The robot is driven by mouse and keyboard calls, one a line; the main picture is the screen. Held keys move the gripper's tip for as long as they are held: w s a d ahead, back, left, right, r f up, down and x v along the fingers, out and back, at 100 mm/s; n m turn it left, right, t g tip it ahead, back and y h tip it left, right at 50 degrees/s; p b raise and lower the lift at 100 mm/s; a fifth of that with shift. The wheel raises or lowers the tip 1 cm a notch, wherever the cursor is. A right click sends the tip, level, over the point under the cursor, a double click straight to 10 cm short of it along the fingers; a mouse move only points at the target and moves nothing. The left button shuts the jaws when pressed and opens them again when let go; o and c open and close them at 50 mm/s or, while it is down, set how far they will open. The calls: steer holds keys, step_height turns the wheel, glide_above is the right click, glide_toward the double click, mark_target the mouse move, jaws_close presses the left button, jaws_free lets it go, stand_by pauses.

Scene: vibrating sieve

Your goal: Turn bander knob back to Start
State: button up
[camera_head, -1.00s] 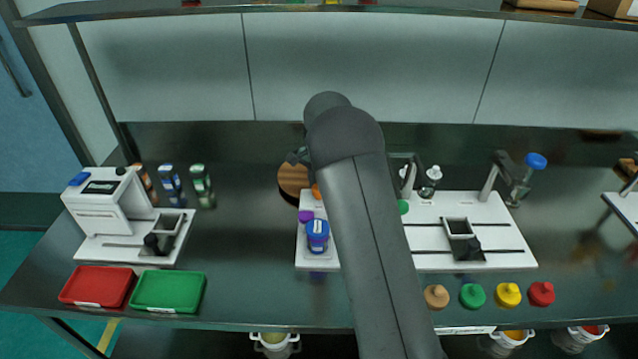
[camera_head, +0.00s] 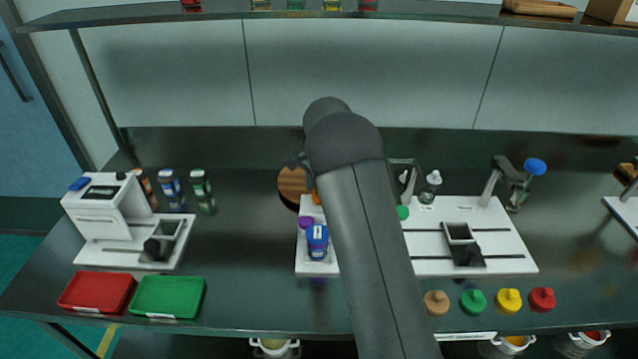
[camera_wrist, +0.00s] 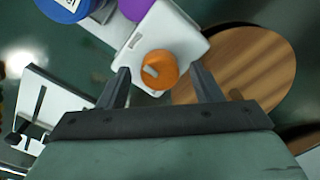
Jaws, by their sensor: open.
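An orange knob (camera_wrist: 159,69) with a pale raised bar sits at the end of a white board (camera_wrist: 178,42) in the wrist view. The open fingers of my gripper (camera_wrist: 160,74) stand on either side of the knob, with visible space between each finger and it. I cannot tell how far above it the fingertips are. In the head view only a bit of the orange knob (camera_head: 316,197) shows beside my arm, which hides most of the gripper. No Start mark is readable.
A round wooden piece (camera_wrist: 238,68) lies close by the knob. A blue-lidded container (camera_head: 317,240) and a purple one (camera_head: 306,225) stand on the white board. Red (camera_head: 97,292) and green (camera_head: 168,296) trays lie at left; several coloured knobbed pieces line the front right.

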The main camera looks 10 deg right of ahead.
step_height(320, 180, up, 17)
steer(key=shift+r, duration=0.2)
stand_by(0.4)
steer(key=s+n, duration=0.6)
steer(key=s, duration=1.4)
steer(key=s+f+n, duration=0.3)
steer(key=s+f, duration=0.1)
steer(key=s, duration=0.6)
steer(key=s+f+n, duration=0.3)
steer(key=s+f, duration=0.1)
steer(key=s, duration=0.6)
steer(key=shift+s+a+f, duration=0.15)
steer(key=shift+a+f, duration=0.05)
steer(key=shift+a, duration=0.2)
